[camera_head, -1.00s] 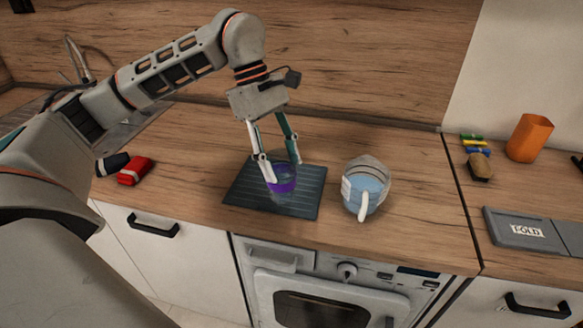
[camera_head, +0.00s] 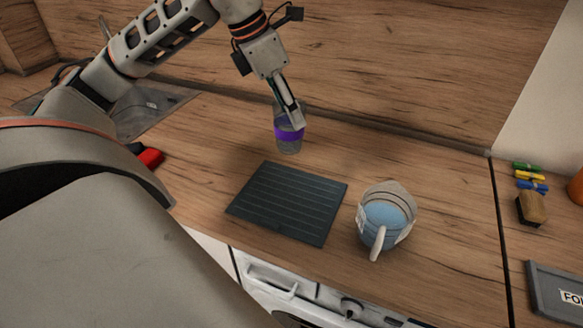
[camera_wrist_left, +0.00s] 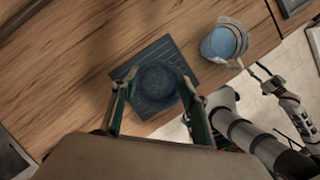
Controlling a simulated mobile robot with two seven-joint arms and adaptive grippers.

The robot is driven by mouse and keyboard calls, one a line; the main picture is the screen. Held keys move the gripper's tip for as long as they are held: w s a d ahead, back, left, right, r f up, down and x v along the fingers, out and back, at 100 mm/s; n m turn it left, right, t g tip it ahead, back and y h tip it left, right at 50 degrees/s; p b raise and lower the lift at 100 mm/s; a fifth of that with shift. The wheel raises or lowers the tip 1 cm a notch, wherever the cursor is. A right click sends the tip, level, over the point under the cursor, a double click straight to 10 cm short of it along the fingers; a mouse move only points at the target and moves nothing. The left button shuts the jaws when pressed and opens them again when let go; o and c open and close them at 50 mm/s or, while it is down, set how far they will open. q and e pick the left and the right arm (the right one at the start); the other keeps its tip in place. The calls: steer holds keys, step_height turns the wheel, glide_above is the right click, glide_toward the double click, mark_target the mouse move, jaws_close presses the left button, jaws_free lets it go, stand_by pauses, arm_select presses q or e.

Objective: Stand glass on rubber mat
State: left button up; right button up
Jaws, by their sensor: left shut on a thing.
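A clear glass with a purple band (camera_head: 289,134) is held upright in my left gripper (camera_head: 297,117). In the head view it appears beyond the back edge of the dark ribbed rubber mat (camera_head: 287,203). In the left wrist view the glass (camera_wrist_left: 160,84) is a dark round shape between my left fingers, in line with the mat (camera_wrist_left: 152,50) below. The glass seems raised clear of the mat, which is bare in the head view. The fingers hide part of the glass. What looks like my right gripper (camera_wrist_left: 264,77) shows small in the left wrist view, its jaws unclear.
A jug (camera_head: 386,213) with bluish contents stands just right of the mat. A red object (camera_head: 150,158) lies at the left, partly hidden by my arm. Coloured pegs (camera_head: 530,177), a brown-topped block (camera_head: 531,207) and a grey labelled tray (camera_head: 560,292) are at the right.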

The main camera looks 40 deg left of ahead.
mark_target(290, 150)
arm_select(q)
step_height(290, 150, down, 6)
steer(key=shift+r+b, duration=0.15)
steer(key=shift+b, duration=0.45)
step_height(290, 150, down, 5)
steer(key=shift+f+b, duration=0.2)
steer(key=shift+b, duration=0.3)
step_height(290, 150, down, 4)
steer(key=shift+w+f, duration=0.1)
steer(key=shift+f, duration=0.15)
arm_select(e)
steer(key=shift+w+a+f+y, duration=0.15)
steer(key=shift+w+a+f, duration=0.1)
steer(key=shift+f, duration=0.15)
steer(key=shift+w+a+f+y, duration=0.1)
steer(key=shift+a+f+y, duration=0.1)
steer(key=shift+f, duration=0.2)
arm_select(q)
steer(key=shift+f+b, duration=0.15)
steer(key=shift+b, duration=0.15)
steer(key=o, duration=1.6)
